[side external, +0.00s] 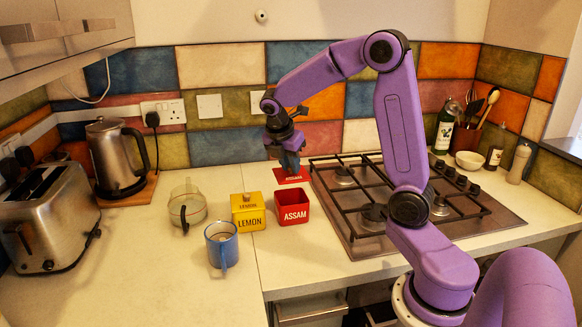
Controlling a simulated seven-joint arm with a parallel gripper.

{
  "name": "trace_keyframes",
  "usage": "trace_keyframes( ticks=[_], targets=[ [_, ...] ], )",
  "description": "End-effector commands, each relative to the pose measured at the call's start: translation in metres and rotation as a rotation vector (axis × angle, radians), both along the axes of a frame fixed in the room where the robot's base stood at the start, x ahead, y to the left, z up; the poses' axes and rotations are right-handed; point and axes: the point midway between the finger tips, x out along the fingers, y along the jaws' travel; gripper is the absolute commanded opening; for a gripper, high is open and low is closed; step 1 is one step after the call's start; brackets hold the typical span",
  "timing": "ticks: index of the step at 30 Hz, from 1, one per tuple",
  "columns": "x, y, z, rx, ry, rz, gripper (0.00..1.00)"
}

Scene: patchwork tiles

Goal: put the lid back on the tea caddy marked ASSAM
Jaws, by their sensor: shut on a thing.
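The red tea caddy marked ASSAM (293,212) stands upright and open on the counter, left of the hob. A red lid (301,178) with pale lettering shows just behind and above the caddy in the picture, apart from it. My gripper (290,167) points down and is shut on the lid; the fingers hide part of the lid's top. I cannot tell whether the lid rests on the counter or hangs a little above it. A yellow caddy marked LEMON (248,219) stands just left of the ASSAM caddy, with its yellow lid on.
A blue mug (221,246) and a glass jug (187,207) stand left of the caddies. A kettle (115,158) and toaster (47,217) are farther left. The hob (345,235) with raised black grates lies close on the right. The counter in front of the caddies is clear.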

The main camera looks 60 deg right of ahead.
Motion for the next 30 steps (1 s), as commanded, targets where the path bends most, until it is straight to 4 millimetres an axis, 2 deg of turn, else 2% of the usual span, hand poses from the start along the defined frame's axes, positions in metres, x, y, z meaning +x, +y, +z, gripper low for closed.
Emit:
trace_keyframes(
  ticks=[18, 30],
  targets=[
    [-0.001, 0.001, -0.049, 0.000, 0.002, -0.002, 0.00],
    [-0.001, 0.001, -0.058, 0.000, 0.001, -0.001, 0.00]
  ],
)
